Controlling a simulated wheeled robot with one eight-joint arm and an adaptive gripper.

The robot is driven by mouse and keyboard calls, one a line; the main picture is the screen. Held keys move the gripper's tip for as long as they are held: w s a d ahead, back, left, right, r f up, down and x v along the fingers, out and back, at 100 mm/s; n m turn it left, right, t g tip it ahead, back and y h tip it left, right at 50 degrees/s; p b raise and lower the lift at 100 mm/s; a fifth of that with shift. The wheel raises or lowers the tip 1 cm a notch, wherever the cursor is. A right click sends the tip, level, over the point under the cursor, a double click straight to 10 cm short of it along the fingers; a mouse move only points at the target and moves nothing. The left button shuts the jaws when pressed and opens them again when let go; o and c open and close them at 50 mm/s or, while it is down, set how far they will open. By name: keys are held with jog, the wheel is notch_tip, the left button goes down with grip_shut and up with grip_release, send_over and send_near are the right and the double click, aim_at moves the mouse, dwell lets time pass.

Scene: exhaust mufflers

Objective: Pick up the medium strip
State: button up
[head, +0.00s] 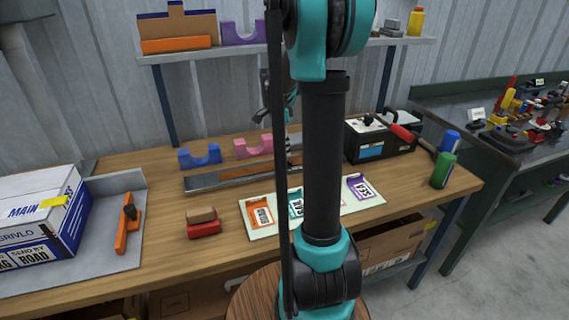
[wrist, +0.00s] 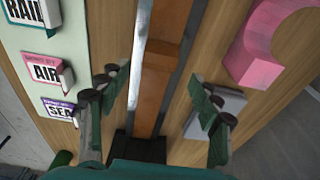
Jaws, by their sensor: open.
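A long brown-orange strip (wrist: 157,80) lies in a narrow metal channel (wrist: 178,85) on the wooden bench in the wrist view. A darker brown piece (wrist: 163,47) sits across it. In the head view the channel (head: 203,182) and strip (head: 250,172) lie in front of the pink and blue cradles. I cannot tell by size whether this is the medium strip. My gripper (wrist: 160,98) is open and empty above the channel, one finger on each side of it. In the head view it is mostly hidden behind my arm.
A pink cradle (wrist: 255,48) and a grey flat piece (wrist: 232,101) lie right of the channel in the wrist view. A pale label board (wrist: 75,22) lies left. The head view shows a blue cradle (head: 200,156), red block (head: 204,230), battery (head: 375,142) and white box (head: 38,228).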

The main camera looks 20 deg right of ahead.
aim_at(285, 163)
jog(key=shift+d+f, duration=0.15)
jog(key=shift+f, duration=1.2)
jog(key=shift+d+f, duration=0.15)
jog(key=shift+f, duration=1.2)
jog(key=c, duration=0.8)
